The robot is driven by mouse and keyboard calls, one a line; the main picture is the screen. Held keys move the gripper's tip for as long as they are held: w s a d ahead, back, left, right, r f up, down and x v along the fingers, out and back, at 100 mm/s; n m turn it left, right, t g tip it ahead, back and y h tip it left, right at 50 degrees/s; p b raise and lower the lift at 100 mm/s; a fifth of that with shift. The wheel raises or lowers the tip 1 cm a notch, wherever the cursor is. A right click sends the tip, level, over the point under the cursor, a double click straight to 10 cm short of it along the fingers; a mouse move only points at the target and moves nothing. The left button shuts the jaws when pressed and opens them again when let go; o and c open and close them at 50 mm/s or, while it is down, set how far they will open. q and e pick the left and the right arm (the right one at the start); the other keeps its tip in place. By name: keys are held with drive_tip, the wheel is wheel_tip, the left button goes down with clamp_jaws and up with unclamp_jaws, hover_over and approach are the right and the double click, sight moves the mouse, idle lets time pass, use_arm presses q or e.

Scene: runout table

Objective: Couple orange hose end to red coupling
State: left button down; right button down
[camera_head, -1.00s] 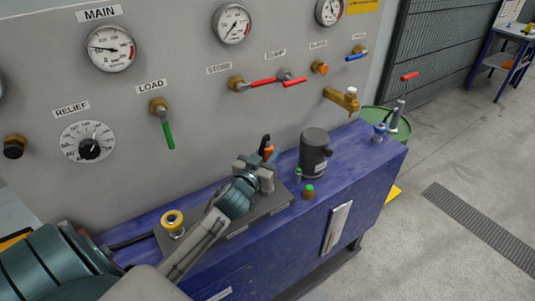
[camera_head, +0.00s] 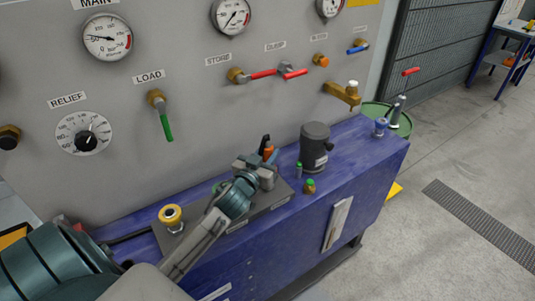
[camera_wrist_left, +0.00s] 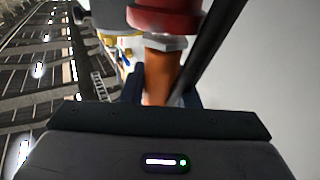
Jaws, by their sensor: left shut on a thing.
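My left gripper (camera_head: 262,164) is over the grey plate on the blue bench and is shut on the orange hose end (camera_head: 268,152). In the left wrist view the orange hose end (camera_wrist_left: 158,75) stands between the fingers. A grey hex nut (camera_wrist_left: 165,42) and a red collar, which looks like the red coupling (camera_wrist_left: 168,18), show directly above it. I cannot tell whether the parts are joined or only lined up. In the head view the red coupling is not clear behind my gripper. My right gripper is not in view.
A yellow-ringed coupling (camera_head: 171,213) stands on the grey plate (camera_head: 268,205). A dark cylinder (camera_head: 315,145) and a small green-capped fitting (camera_head: 310,186) stand to the right of my gripper. The panel (camera_head: 200,120) with gauges and valve handles rises behind. The bench's right end is mostly clear.

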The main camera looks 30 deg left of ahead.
use_arm(q)
drive_tip(key=shift+f, duration=0.3)
drive_tip(key=c, duration=1)
unclamp_jaws()
drive_tip(key=shift+c, duration=0.2)
drive_tip(key=shift+s+f+b, duration=0.15)
drive_tip(key=shift+s+b, duration=0.3)
drive_tip(key=shift+s, duration=0.05)
drive_tip(key=s+d+b, duration=0.1)
drive_tip(key=s+b, duration=0.2)
drive_tip(key=s, duration=0.6)
drive_tip(key=shift+s+d, duration=0.25)
drive_tip(key=shift+s, duration=0.15)
